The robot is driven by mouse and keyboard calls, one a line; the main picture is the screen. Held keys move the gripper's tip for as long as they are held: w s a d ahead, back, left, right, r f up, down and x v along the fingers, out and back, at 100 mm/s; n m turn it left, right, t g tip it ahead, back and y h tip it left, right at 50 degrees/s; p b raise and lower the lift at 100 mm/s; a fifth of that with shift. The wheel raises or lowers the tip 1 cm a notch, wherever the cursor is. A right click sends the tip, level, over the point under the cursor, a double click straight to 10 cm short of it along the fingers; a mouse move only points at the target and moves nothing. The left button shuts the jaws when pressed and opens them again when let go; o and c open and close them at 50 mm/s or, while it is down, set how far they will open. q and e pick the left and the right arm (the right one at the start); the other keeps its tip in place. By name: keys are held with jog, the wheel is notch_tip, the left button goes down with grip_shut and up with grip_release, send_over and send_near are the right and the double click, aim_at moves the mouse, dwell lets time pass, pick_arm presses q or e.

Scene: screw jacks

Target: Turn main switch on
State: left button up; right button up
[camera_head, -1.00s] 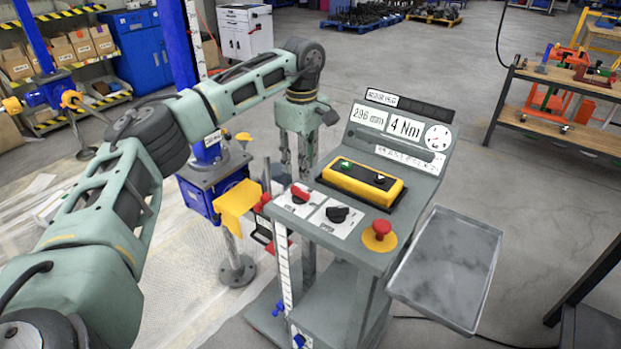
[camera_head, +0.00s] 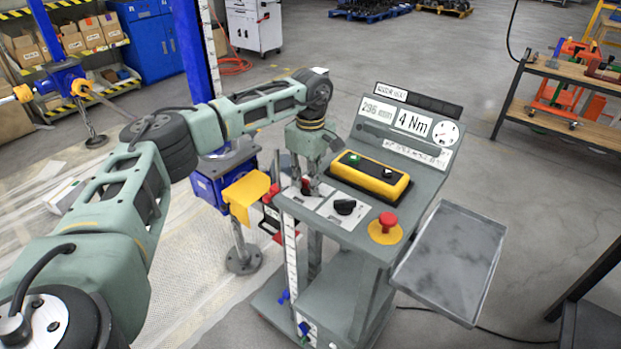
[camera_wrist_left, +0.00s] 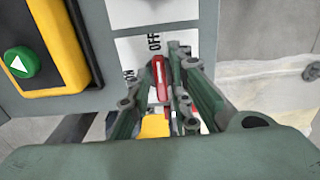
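The main switch is a red rotary knob (camera_head: 305,187) on a white plate at the left front of the grey console (camera_head: 357,236). My left gripper (camera_head: 307,190) points down over it, and its fingers partly cover the knob. In the left wrist view the red knob (camera_wrist_left: 160,74) lies between the two fingertips (camera_wrist_left: 168,66), with the word OFF beside it and part of another label to the left. The fingers are close on both sides of the knob, but whether they press on it is not clear. My right gripper is not in view.
Beside the knob are a black rotary switch (camera_head: 345,207), a yellow button box (camera_head: 369,177) and a red emergency stop (camera_head: 387,223). A grey tray (camera_head: 448,262) sticks out on the right. A yellow bracket (camera_head: 246,193) stands close to the left of the console.

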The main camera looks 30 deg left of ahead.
pick_arm(q)
grip_shut()
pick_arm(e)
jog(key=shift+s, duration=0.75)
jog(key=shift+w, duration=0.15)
pick_arm(q)
jog(key=shift+n, duration=0.7)
jog(key=n, duration=0.2)
jog(key=shift+w+n, duration=0.1)
jog(key=shift+n, duration=0.2)
jog(key=n, duration=0.6)
jog(key=shift+w+a+r, duration=0.1)
jog(key=shift+w, duration=0.1)
jog(key=n, duration=0.4)
jog(key=shift+a, duration=0.15)
jog(key=shift+w+n+p, duration=0.1)
jog(key=shift+n+p, duration=0.2)
jog(key=shift+n, duration=1.6)
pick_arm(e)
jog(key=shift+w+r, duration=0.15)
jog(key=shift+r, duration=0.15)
pick_arm(q)
jog(key=shift+a+r, duration=0.1)
